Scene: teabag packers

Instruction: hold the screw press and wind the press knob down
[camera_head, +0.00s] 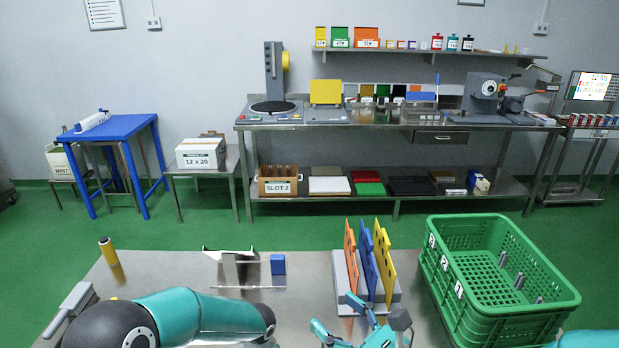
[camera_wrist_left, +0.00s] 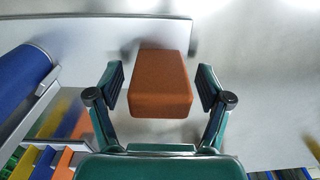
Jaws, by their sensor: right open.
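No screw press or press knob can be made out for certain. Narrow gaps show beside the block. In the head view the left gripper does not show.
A grey rack (camera_head: 343,280) with orange, blue and yellow boards stands mid-bench. A green crate (camera_head: 500,308) is at the right. A yellow cylinder (camera_head: 108,251) and a grey-handled tool (camera_head: 70,305) are at the left. The bench (camera_head: 180,272) is bare between them.

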